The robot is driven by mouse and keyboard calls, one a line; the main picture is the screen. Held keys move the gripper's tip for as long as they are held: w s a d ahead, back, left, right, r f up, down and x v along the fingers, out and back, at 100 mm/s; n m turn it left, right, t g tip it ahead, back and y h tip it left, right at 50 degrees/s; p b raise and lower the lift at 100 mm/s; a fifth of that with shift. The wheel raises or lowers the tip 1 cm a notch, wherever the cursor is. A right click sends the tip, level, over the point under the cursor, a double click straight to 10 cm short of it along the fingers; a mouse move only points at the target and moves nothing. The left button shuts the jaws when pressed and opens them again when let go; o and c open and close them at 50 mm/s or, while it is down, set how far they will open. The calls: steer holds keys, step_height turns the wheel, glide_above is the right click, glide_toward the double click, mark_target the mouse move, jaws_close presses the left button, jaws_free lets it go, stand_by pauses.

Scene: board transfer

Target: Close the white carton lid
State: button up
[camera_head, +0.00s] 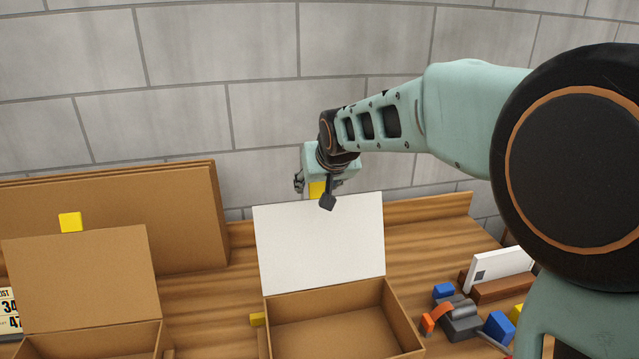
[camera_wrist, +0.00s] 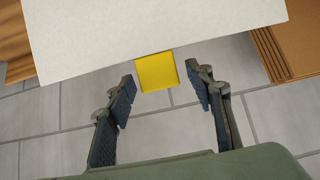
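The white carton lid (camera_head: 320,243) stands raised at the back of an open brown carton (camera_head: 395,315). A yellow tab (camera_head: 317,189) sticks up from the lid's far edge. In the wrist view the white lid (camera_wrist: 150,32) fills the top, and the yellow tab (camera_wrist: 156,72) points from its edge toward my gripper (camera_wrist: 161,84). My gripper is open, with a finger on each side of the tab and gaps between them. In the head view my gripper (camera_head: 313,192) is at the lid's upper edge, partly hidden behind my wrist.
A second brown carton with a raised brown lid (camera_head: 85,280) and yellow tab (camera_head: 70,222) stands at the left. Brown boards (camera_head: 190,220) lean behind it. Blue blocks (camera_head: 498,327), a grey tool (camera_head: 460,318) and a white card (camera_head: 500,268) in a wooden holder are at the right.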

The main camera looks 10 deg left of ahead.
jaws_close()
steer(key=shift+s+b, duration=0.1)
steer(key=shift+b, duration=0.35)
